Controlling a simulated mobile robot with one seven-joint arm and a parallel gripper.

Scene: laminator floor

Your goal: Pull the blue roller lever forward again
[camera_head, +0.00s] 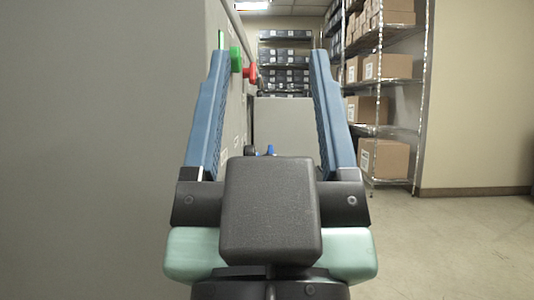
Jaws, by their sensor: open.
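My gripper (266,62) fills the middle of the head view, its two long blue fingers spread wide apart with nothing between them. Beyond it, low between the fingers, a small blue piece (270,150) shows just above my gripper's dark body; it may be the blue roller lever. Most of it is hidden behind my gripper, so its position cannot be told. A small dark round knob (250,150) sits just left of it. A green button (236,59) and a red knob (249,73) stick out from the grey machine side, beside the left fingertip.
A large grey machine wall (90,150) stands close along the left. A grey cabinet-like block (283,125) is straight ahead. Wire shelving with cardboard boxes (384,158) stands at the right, and more shelves (285,55) are at the back. The floor (460,240) at the right is clear.

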